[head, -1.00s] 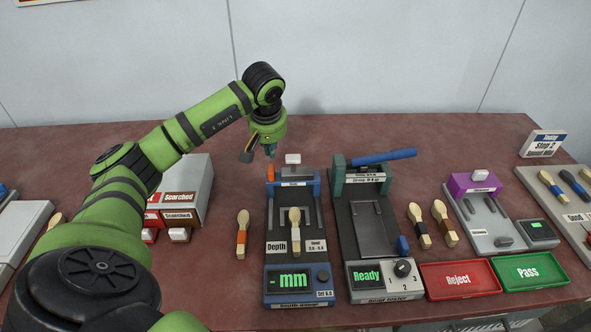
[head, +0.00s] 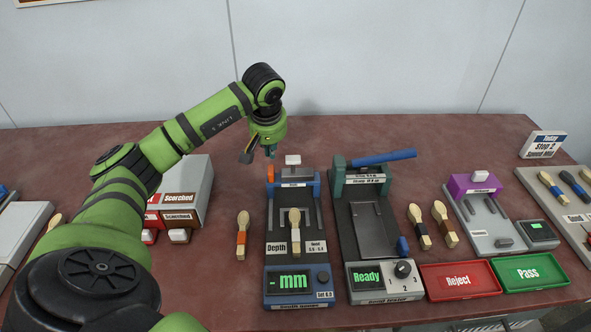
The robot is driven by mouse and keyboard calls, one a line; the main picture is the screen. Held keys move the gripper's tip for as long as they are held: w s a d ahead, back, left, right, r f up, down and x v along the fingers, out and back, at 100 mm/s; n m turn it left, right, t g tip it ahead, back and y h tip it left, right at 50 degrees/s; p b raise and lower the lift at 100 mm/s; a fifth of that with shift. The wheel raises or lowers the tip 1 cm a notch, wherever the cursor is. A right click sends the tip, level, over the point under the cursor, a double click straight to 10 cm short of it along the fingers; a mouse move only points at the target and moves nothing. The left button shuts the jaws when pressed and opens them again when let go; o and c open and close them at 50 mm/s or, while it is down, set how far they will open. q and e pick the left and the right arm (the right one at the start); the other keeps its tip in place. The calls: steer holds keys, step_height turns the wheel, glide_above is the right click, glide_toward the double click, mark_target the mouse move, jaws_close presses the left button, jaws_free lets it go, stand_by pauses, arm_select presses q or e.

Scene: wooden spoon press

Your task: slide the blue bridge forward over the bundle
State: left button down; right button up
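The blue bridge (head: 294,183) sits at the back end of the depth gauge (head: 268,239), with a white knob (head: 293,160) on top and an orange part at its left. A wooden spoon with a white band (head: 294,230), which may be the bundle, lies on the gauge bed in front of the bridge. The gauge display reads "- mm". My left gripper (head: 259,156) hangs behind and left of the bridge, apart from the knob. Its fingers are small and partly hidden, so I cannot tell their opening. My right gripper is not in view.
An orange-banded spoon (head: 242,236) lies left of the gauge. The bend tester (head: 383,275), with a blue lever (head: 388,157), stands to the right and reads "Ready". Red Reject (head: 458,281) and green Pass (head: 530,274) trays are further right. Scorched boxes (head: 180,195) stand left.

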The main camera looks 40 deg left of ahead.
mark_target(270, 171)
arm_select(q)
steer(key=shift+f, duration=0.15)
steer(key=shift+f+b, duration=0.7)
steer(key=shift+f, duration=0.25)
steer(key=shift+s+d, duration=0.1)
steer(key=shift+s+d, duration=1.5)
steer(key=shift+s, duration=0.3)
steer(key=shift+s+d, duration=1.55)
steer(key=shift+s, duration=0.3)
steer(key=shift+w+a, duration=0.1)
steer(key=shift+w, duration=0.05)
steer(key=shift+w+a+b, duration=0.3)
steer(key=shift+w, duration=0.05)
steer(key=shift+r, duration=0.1)
